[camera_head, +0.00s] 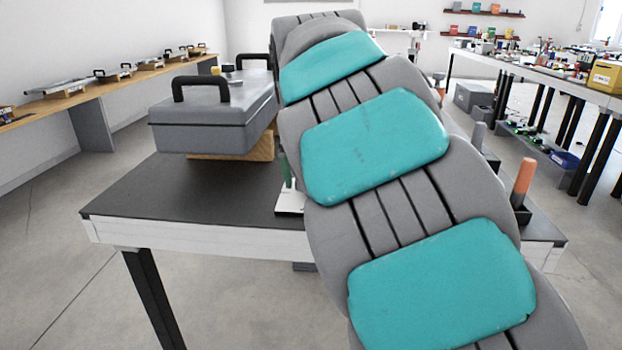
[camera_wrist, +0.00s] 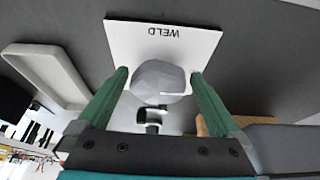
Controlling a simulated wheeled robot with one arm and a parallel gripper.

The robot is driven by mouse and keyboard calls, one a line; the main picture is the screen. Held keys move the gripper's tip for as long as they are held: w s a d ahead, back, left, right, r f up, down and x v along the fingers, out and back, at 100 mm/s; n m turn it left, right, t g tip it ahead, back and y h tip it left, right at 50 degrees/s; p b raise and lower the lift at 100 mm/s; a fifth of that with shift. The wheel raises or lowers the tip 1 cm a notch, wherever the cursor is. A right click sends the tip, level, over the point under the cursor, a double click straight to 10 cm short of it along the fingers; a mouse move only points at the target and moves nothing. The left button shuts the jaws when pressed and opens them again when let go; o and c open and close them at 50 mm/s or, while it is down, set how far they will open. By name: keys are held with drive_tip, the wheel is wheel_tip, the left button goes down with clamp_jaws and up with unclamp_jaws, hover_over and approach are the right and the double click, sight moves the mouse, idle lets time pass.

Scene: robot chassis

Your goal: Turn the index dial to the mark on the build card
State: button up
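The index dial (camera_wrist: 158,76) is a grey faceted knob on a white plate (camera_wrist: 125,45) in the wrist view. The plate reads "WELD", upside down in this view. A white line shows at the knob's lower right edge. My gripper (camera_wrist: 160,74) has one green finger on each side of the knob. The fingers are apart, with narrow gaps seeming to show beside the knob; contact is unclear. In the head view my arm hides the dial; only a green finger and a corner of the white plate (camera_head: 290,202) show. I cannot make out a build card.
A grey toolbox (camera_head: 213,112) sits on a wooden block on the dark tabletop (camera_head: 150,205), left of my arm. An orange-handled item (camera_head: 523,180) stands at the right. A white tray (camera_wrist: 48,68) lies left of the plate in the wrist view. The front-left tabletop is clear.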

drive_tip(key=v, duration=0.7)
drive_tip(key=shift+s+r+b, duration=0.2)
drive_tip(key=shift+r+b, duration=0.1)
drive_tip(key=shift+r, duration=0.1)
drive_tip(key=shift+m+g, duration=0.6)
drive_tip(key=s+d+f, duration=0.1)
drive_tip(key=d, duration=0.2)
drive_tip(key=s+d+f, duration=0.1)
drive_tip(key=s+d, duration=0.1)
drive_tip(key=s+d+f, duration=0.1)
drive_tip(key=d+f, duration=0.1)
drive_tip(key=d, duration=0.1)
drive_tip(key=shift+s+d, duration=0.25)
drive_tip(key=shift+d, duration=0.05)
drive_tip(key=s+d+f+g, duration=0.2)
drive_tip(key=s+d+f, duration=0.3)
drive_tip(key=s+f, duration=0.6)
drive_tip(key=s+d+f+n+g, duration=0.1)
drive_tip(key=s+d+f+g, duration=0.2)
drive_tip(key=s+f, duration=0.9)
drive_tip(key=s+d, duration=0.2)
drive_tip(key=s, duration=0.5)
drive_tip(key=shift+s+d+f+n, duration=0.2)
drive_tip(key=shift+s+f+n, duration=0.05)
drive_tip(key=shift+s+n, duration=0.05)
